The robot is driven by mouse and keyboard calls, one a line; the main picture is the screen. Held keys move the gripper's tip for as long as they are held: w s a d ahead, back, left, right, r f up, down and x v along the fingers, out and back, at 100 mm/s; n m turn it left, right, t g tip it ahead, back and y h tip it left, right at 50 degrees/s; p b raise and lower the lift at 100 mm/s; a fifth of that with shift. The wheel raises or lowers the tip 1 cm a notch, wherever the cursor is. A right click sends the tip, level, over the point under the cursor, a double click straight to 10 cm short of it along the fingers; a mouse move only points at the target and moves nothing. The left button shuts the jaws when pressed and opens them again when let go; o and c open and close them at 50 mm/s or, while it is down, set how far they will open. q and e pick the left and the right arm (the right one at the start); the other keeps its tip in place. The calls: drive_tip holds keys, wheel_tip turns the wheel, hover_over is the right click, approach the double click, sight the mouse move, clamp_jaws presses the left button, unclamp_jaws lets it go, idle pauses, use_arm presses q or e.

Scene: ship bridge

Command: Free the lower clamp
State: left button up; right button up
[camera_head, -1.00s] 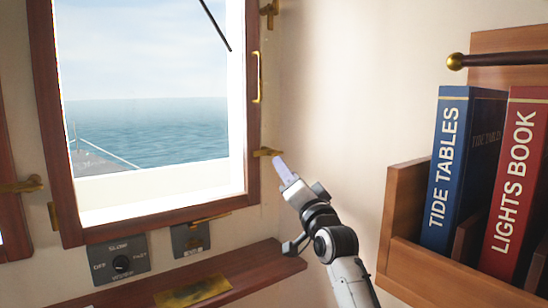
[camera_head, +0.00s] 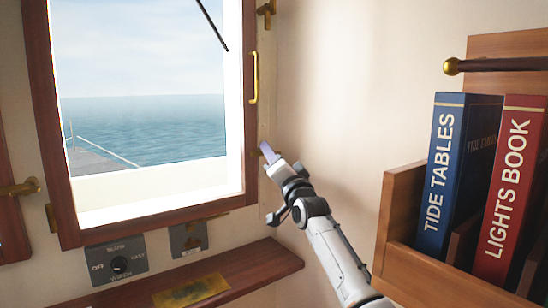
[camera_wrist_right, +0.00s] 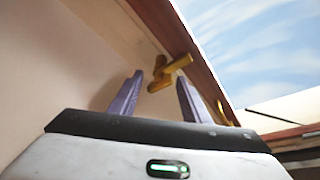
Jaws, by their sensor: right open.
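The lower clamp is brass, at the right side of the wooden window frame (camera_head: 150,214). In the head view my right gripper (camera_head: 267,152) is in front of it and hides most of it. In the right wrist view the clamp (camera_wrist_right: 172,66) shows between and just beyond the tips of my two pale purple fingers. My right gripper (camera_wrist_right: 158,86) is open and empty, with wall on one side and window frame on the other. I cannot tell whether a finger touches the clamp. My left gripper is not in view.
An upper brass clamp (camera_head: 266,8) and a brass pull handle (camera_head: 254,78) are above on the window's right side. A wooden shelf (camera_head: 250,262) runs below. A wooden book rack (camera_head: 398,220) with blue and red books stands to the right.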

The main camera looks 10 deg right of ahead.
clamp_jaws()
idle(0.3)
drive_tip(key=n+y+b, duration=0.2)
drive_tip(key=n, duration=0.1)
drive_tip(key=shift+d+n, duration=0.1)
drive_tip(key=shift+n, duration=0.3)
